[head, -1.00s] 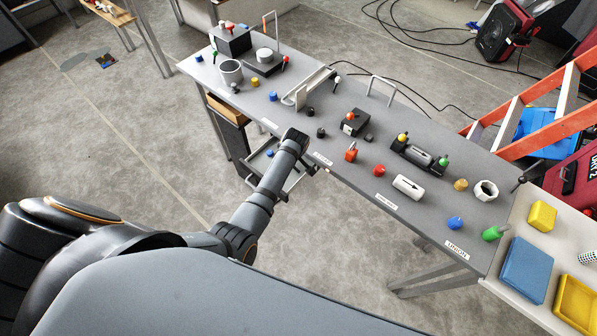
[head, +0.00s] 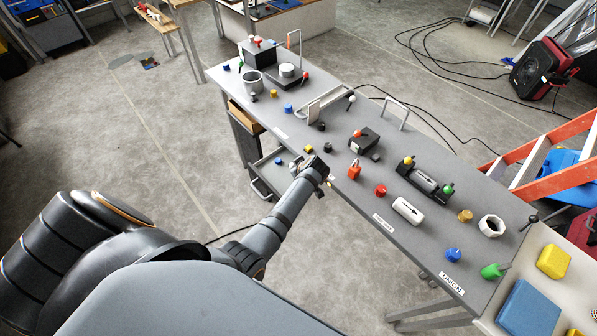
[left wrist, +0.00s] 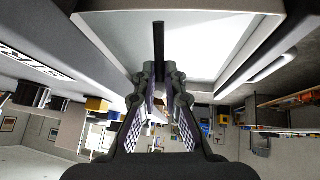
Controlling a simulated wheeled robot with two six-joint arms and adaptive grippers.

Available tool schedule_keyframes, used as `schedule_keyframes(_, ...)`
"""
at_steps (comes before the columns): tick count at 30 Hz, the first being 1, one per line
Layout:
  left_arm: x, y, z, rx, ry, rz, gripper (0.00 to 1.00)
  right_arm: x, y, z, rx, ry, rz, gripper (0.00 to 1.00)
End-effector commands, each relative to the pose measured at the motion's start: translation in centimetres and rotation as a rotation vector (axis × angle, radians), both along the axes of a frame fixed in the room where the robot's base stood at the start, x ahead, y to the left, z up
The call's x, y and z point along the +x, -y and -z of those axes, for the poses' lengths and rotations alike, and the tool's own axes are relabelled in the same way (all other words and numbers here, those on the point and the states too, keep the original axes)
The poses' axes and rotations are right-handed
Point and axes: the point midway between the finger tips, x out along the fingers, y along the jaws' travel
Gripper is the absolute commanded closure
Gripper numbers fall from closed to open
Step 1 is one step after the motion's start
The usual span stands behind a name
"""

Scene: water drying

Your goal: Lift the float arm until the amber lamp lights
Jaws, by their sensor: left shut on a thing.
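My left gripper (head: 329,178) reaches to the front edge of the grey bench (head: 349,193), beside the labelled strip. In the left wrist view its two fingers (left wrist: 158,72) are close together at their tips, shut on a thin dark rod (left wrist: 158,42). The rod stands out against a pale, framed panel (left wrist: 200,35). I cannot tell whether this rod is the float arm. The fingers hide its near end. No lit amber lamp can be made out. My right gripper is in neither view.
The bench carries an orange-topped fitting (head: 354,173), a red knob (head: 380,190), a white cylinder with an arrow (head: 408,211) and a black box (head: 363,139). An open drawer (head: 270,168) sticks out below the front edge.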

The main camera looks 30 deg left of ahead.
Motion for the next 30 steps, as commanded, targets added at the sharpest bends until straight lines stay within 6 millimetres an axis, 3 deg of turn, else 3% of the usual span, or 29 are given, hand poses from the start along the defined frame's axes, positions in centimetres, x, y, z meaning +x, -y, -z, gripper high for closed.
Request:
schedule_keyframes(2,0.7,-0.8,-1.1,0.023,0.021,0.002,1.00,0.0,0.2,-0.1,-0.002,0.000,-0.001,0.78)
schedule_keyframes(3,0.7,-0.8,-1.1,0.022,0.022,0.002,0.85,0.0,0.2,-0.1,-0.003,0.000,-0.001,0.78)
schedule_keyframes(9,0.7,-0.7,-1.0,0.020,0.020,0.002,0.58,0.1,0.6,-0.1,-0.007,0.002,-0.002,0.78)
schedule_keyframes(20,0.4,-0.4,-1.1,0.013,0.012,0.001,0.57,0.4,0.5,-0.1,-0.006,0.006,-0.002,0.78)
schedule_keyframes(30,0.5,-0.6,-7.9,0.013,0.017,0.000,0.57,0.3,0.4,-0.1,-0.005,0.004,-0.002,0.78)
